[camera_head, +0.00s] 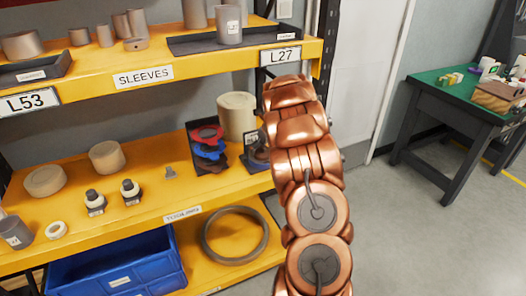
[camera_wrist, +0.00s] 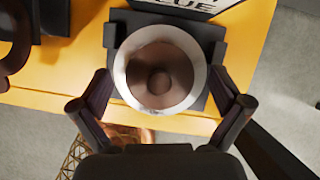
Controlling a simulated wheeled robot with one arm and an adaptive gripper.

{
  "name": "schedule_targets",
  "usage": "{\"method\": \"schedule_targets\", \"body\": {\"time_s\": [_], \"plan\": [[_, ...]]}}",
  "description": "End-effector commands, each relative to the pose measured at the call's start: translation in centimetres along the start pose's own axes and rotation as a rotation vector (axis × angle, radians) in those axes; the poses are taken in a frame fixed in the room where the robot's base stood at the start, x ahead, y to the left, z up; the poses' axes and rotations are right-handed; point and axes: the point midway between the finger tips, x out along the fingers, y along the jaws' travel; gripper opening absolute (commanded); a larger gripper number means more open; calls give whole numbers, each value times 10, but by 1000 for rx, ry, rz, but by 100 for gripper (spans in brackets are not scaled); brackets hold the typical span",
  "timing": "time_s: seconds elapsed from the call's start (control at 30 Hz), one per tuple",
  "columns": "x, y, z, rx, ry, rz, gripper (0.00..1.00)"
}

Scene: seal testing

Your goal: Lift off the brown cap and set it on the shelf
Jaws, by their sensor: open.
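The brown cap (camera_wrist: 148,65) is in the wrist view, a round brown piece with a darker raised middle, inside a pale ring (camera_wrist: 119,75). It sits on a dark square holder (camera_wrist: 213,33) near the edge of the yellow shelf, which shows in the wrist view (camera_wrist: 52,72) and the head view (camera_head: 215,192). My gripper (camera_wrist: 160,85) is open, one dark finger on each side of the ring, with nothing held. I cannot tell how high the fingers are above it. In the head view my copper arm hides the gripper and most of the holder.
A dark tray with red and blue rings (camera_head: 207,145) and a cream cylinder (camera_head: 237,115) stand beside the holder. Several round parts (camera_head: 107,157) stand further left. The upper shelf (camera_head: 200,62) overhangs. Bare shelf shows left of the tray. A green table (camera_head: 437,88) is at right.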

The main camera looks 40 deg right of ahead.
Motion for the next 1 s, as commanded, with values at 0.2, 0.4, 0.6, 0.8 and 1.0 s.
{"method": "schedule_targets", "body": {"time_s": [0.2,0.4,0.6,0.8,1.0], "plan": [[0,0,0,0,0,0,92],[0,0,0,0,1,1,71],[0,0,-1,0,1,1,52],[0,0,-1,1,1,0,51],[-6,0,3,-1,-1,1,51]]}}
